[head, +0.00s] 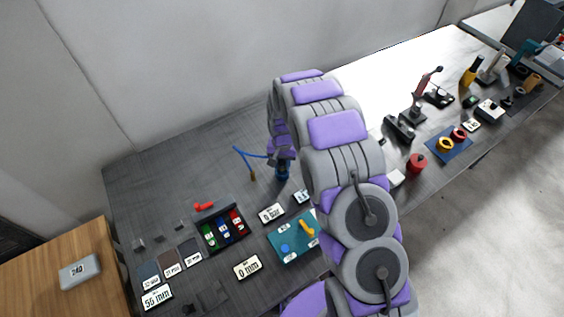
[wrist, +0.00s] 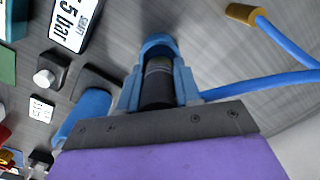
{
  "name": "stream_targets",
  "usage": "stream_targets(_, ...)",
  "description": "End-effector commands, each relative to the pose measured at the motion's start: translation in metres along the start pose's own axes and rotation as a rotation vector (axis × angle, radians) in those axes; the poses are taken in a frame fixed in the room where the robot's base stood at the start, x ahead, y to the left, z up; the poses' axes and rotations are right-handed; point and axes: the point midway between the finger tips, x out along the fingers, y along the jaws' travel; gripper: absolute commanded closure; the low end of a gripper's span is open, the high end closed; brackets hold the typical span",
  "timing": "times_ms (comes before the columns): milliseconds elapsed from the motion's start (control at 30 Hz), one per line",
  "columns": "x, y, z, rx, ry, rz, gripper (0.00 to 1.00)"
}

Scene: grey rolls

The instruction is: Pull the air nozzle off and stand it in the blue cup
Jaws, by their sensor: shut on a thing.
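My gripper (head: 280,156) is low over the grey bench in the head view, beside the hose. In the wrist view my gripper (wrist: 158,92) is shut on a dark cylindrical piece, seemingly the air nozzle (wrist: 158,80), with blue parts around it. A blue rounded piece (wrist: 85,115), perhaps the cup, lies left of the jaws in the wrist view, partly hidden.
A blue hose (head: 248,153) with a brass end (wrist: 241,13) runs beside the gripper. A parts tray (head: 207,246), label cards (head: 247,267) and a teal board (head: 280,248) stand nearer. Several tools stand right, beyond my arm. The bench's back left is clear.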

Motion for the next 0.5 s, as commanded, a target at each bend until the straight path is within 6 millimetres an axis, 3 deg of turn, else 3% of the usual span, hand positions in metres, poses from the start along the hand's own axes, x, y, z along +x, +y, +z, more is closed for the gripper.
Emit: stream_targets(500, 0.011, 0.000, 0.000, 0.000, -0.001, 0.000, 1.00)
